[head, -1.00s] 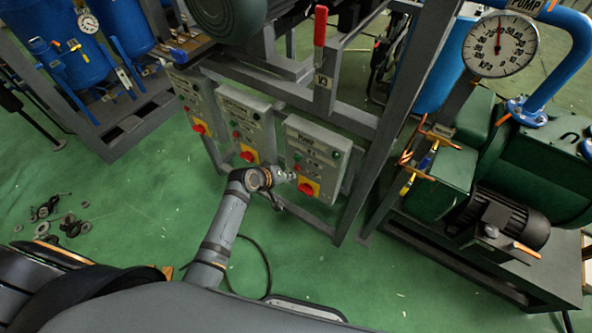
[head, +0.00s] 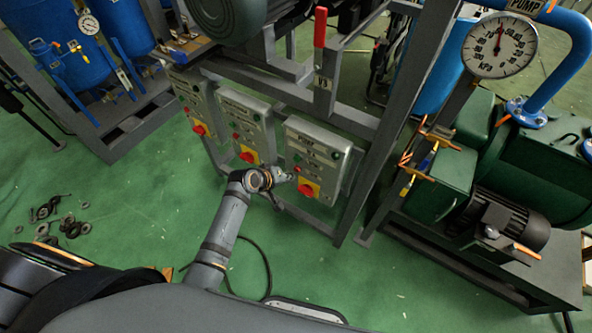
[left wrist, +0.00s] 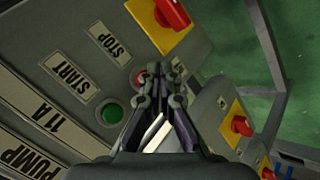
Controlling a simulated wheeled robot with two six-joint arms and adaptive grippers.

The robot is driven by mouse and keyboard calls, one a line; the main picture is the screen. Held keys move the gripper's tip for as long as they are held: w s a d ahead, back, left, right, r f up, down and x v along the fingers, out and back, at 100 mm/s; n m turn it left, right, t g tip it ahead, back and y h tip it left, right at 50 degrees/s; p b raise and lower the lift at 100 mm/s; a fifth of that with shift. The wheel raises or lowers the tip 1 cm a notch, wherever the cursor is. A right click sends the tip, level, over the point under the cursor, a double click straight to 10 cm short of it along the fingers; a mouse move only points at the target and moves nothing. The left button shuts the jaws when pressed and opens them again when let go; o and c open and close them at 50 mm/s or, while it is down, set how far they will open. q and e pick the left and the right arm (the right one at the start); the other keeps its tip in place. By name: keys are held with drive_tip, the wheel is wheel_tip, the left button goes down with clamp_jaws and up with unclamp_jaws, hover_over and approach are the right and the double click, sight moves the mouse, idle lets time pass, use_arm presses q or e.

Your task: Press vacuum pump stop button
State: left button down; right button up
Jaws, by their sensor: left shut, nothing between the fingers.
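The grey pump control box (head: 325,149) hangs on the frame in the head view. In the left wrist view its face (left wrist: 52,46) carries the labels PUMP 11A, START and STOP. The green start button (left wrist: 111,113) is clear. The red stop button (left wrist: 138,79) is partly hidden behind my fingertips; it also shows in the head view (head: 297,169). My left gripper (left wrist: 154,76) is shut and empty, its tips over or just in front of the stop button's edge. I cannot tell whether they touch it. In the head view the gripper (head: 287,177) is at the box's lower left.
A red knob on a yellow plate (left wrist: 172,14) is close beside the stop button. Two similar boxes (head: 244,121) (head: 192,101) hang to the left. Frame posts (head: 392,120) and a green pump (head: 540,165) stand to the right.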

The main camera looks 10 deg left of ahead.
use_arm(q)
drive_tip(key=shift+w, duration=0.15)
idle(0.3)
drive_tip(key=shift+w+d, duration=0.15)
drive_tip(key=shift+w, duration=0.1)
drive_tip(key=shift+w+d, duration=0.15)
drive_tip(key=shift+w, duration=0.35)
idle(0.6)
drive_tip(key=shift+s, duration=0.1)
drive_tip(key=shift+s+a+p, duration=0.3)
drive_tip(key=shift+s+p, duration=0.5)
drive_tip(key=shift+p, duration=0.05)
drive_tip(key=shift+s, duration=0.1)
